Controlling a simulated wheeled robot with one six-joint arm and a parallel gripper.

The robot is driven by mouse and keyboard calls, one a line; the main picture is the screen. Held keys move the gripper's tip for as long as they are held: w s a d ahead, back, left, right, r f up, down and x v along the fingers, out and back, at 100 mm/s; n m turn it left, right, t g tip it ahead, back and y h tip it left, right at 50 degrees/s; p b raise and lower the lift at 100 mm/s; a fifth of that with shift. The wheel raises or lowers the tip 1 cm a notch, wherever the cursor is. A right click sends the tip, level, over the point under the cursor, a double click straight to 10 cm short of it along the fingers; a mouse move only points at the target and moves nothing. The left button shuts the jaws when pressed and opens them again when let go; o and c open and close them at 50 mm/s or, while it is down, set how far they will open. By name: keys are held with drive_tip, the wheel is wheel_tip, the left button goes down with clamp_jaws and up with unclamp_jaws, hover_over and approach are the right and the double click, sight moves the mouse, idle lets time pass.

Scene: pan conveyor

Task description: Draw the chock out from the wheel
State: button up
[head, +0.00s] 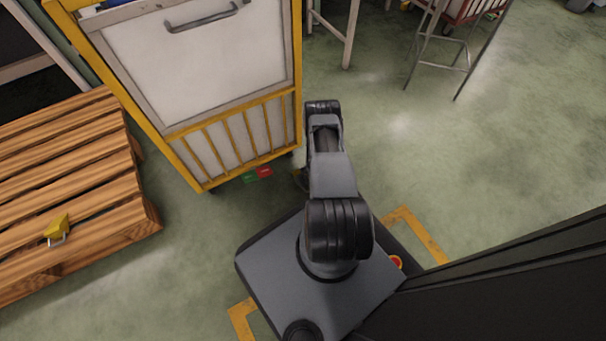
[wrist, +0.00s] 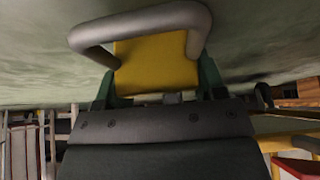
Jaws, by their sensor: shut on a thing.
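A yellow chock (wrist: 155,66) with a grey loop handle (wrist: 140,22) fills the upper middle of the wrist view. My gripper (wrist: 157,82) is shut on it, with a dark green finger at each side. In the head view my arm hides the gripper and nearly all of what it holds. A white cart (head: 200,60) with a yellow frame stands just left of my arm. Its near wheel is mostly hidden, so I cannot tell whether the chock touches it.
Green (head: 249,177) and red (head: 265,172) pedals show under the cart's near edge. A wooden pallet (head: 70,165) at left bears another yellow block with a metal loop (head: 57,228). A metal stand (head: 450,55) is at the back right. Floor right of my arm is clear.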

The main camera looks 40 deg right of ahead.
drive_tip(key=shift+s+a, duration=0.15)
drive_tip(key=shift+s, duration=0.65)
drive_tip(key=o, duration=1.2)
drive_tip(key=shift+c, duration=0.2)
